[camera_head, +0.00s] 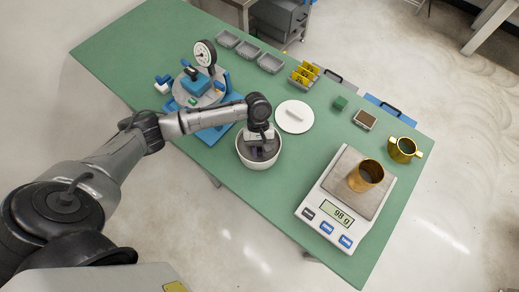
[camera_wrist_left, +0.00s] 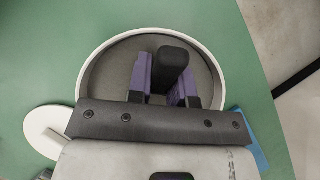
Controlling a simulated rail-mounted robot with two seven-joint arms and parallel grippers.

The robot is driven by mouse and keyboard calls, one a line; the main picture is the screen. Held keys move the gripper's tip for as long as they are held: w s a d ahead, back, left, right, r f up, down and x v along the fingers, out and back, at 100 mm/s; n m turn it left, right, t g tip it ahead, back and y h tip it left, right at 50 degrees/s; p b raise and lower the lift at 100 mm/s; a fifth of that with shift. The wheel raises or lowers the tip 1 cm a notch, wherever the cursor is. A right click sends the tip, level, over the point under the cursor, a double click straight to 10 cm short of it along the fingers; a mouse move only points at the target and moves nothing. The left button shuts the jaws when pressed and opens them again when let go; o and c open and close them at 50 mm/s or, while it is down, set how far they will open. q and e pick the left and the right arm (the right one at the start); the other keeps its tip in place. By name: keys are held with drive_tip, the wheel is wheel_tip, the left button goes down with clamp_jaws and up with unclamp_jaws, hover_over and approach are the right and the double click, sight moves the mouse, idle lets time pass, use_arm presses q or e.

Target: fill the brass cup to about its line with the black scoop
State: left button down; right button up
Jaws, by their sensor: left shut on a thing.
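A brass-coloured cup (camera_head: 366,175) stands upright on a white scale (camera_head: 320,203) whose display reads 98 g. Its contents and line cannot be made out. My left gripper (camera_head: 260,140) is down at the white bowl (camera_head: 259,164), left of the scale. In the left wrist view its purple fingers (camera_wrist_left: 164,82) are shut on the black handle of the scoop (camera_wrist_left: 173,58). Grey material (camera_wrist_left: 119,62) fills the bowl's inside around it. The scoop's head is hidden. My right gripper is not in view.
A white lid (camera_head: 294,117) lies behind the bowl. A golden two-handled vessel (camera_head: 404,150) stands behind the scale. A dial gauge on a blue stand (camera_head: 205,55), grey trays (camera_head: 248,49) and a yellow rack (camera_head: 304,74) stand farther back. Green tabletop is clear between bowl and scale.

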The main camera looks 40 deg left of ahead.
use_arm(q)
drive_tip(key=shift+w+a+f+b, duration=0.15)
drive_tip(key=shift+w+a+b, duration=1.05)
drive_tip(key=shift+b, duration=1)
drive_tip(key=shift+s+r+p, duration=0.15)
drive_tip(key=shift+r+p, duration=0.3)
drive_tip(key=shift+p, duration=0.25)
drive_tip(key=d+r+t+y+p, duration=0.1)
drive_tip(key=p, duration=0.4)
drive_tip(key=shift+s, duration=0.35)
drive_tip(key=r+y+p, duration=0.1)
drive_tip(key=p, duration=0.2)
drive_tip(key=shift+s+d+r+t, duration=0.15)
drive_tip(key=shift+r+t, duration=0.05)
drive_tip(key=shift+t, duration=0.2)
drive_tip(key=p, duration=0.1)
drive_tip(key=r+p, duration=0.1)
drive_tip(key=p, duration=0.1)
drive_tip(key=r+t+y+p, duration=0.1)
drive_tip(key=p, duration=0.1)
drive_tip(key=shift+s+d+r, duration=0.15)
drive_tip(key=shift+s+d, duration=0.1)
drive_tip(key=shift+r+t+y+p, duration=0.1)
drive_tip(key=shift+t+y+p, duration=0.2)
drive_tip(key=shift+p, duration=0.2)
